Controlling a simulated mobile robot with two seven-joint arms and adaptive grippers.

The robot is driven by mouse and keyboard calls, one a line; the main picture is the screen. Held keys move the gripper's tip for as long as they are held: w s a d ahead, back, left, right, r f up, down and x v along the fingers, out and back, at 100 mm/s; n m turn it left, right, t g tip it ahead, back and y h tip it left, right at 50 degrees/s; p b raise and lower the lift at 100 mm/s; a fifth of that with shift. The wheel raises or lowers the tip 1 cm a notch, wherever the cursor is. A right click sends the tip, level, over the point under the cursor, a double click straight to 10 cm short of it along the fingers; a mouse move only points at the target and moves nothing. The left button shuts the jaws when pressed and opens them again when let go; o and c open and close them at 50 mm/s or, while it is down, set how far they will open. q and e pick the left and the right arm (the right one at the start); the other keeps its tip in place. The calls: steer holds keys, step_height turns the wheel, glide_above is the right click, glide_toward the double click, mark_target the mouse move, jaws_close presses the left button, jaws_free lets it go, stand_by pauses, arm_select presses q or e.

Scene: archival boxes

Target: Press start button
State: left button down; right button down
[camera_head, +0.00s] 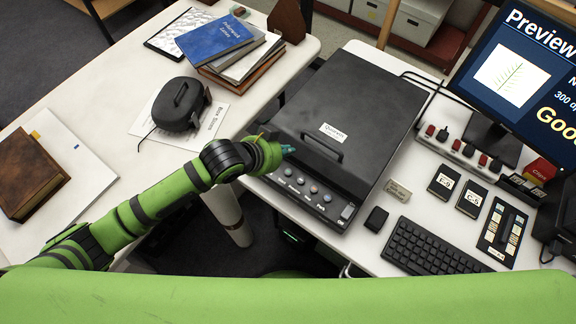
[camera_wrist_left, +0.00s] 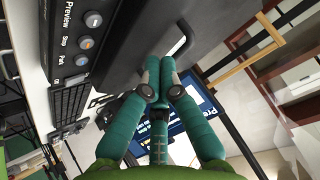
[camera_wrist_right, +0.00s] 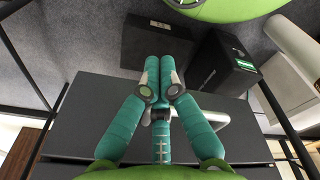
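The black scanner (camera_head: 330,110) has a closed lid with a handle and a front panel (camera_head: 310,190) with a row of small round buttons. I cannot make out a Start label; the button (camera_head: 288,172) at the row's left end is near my left gripper. My left gripper (camera_head: 287,150) is above the scanner's front left, its fingers together and empty; contact cannot be told. My right gripper (camera_wrist_right: 159,75) is outside the head view. Its fingers are together and empty.
A keyboard (camera_head: 435,248), black mouse (camera_head: 376,219), cards and a monitor (camera_head: 520,75) are right of the scanner. The left table holds a black device (camera_head: 181,104), stacked books (camera_head: 222,38) and a brown book (camera_head: 28,172). Dark boxes (camera_wrist_right: 216,64) show in the right wrist view.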

mark_target(288, 172)
arm_select(q)
steer(key=shift+r+m, duration=0.3)
steer(key=shift+r, duration=0.1)
arm_select(e)
steer(key=shift+a+r, duration=0.1)
steer(key=shift+a, duration=0.8)
